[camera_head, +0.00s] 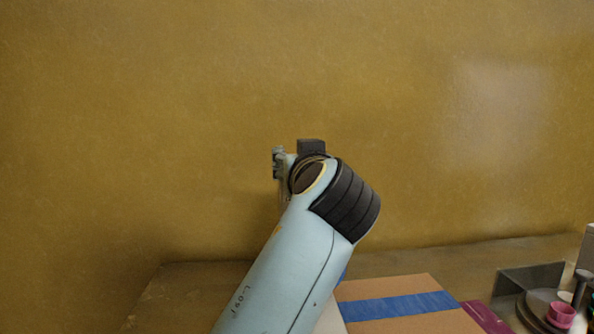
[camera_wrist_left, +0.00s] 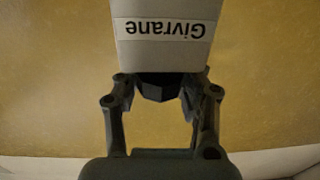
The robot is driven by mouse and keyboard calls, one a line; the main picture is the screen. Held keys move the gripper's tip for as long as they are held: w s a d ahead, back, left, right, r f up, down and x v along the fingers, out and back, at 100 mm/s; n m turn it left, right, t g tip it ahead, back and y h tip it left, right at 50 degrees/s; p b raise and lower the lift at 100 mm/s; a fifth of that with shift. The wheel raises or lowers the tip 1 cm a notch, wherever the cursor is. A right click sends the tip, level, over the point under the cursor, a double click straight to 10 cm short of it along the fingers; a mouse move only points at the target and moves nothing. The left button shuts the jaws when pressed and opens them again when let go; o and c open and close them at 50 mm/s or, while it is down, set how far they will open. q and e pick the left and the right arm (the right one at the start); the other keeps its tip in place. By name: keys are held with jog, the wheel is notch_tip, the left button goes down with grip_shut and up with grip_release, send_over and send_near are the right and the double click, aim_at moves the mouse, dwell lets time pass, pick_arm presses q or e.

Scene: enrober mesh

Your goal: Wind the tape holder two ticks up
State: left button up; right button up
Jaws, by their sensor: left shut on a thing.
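In the left wrist view my left gripper (camera_wrist_left: 163,82) has its two fingers on either side of a dark, faceted piece (camera_wrist_left: 160,92) and is shut on it. A pale grey block (camera_wrist_left: 164,53) with a white label reading "Givrane", upside down in this view, adjoins the dark piece and hides the fingertips. I cannot tell whether these are parts of the tape holder. In the head view my left arm reaches up from the bottom, and its wrist hides most of the gripper. My right gripper is in neither view.
A cardboard box (camera_head: 376,289) with a strip of blue tape (camera_head: 397,307) sits low on the brown surface (camera_head: 465,257). At the lower right are a dark grey tray (camera_head: 530,277), a pink cup (camera_head: 561,314) and a magenta item (camera_head: 485,317). A mustard wall (camera_head: 150,120) stands behind.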

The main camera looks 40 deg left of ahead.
pick_arm(q)
jog(key=shift+f, duration=0.15)
jog(key=o, duration=1.2)
jog(key=shift+d, duration=0.1)
notch_tip(320, 180, up, 10)
jog(key=shift+r, duration=0.1)
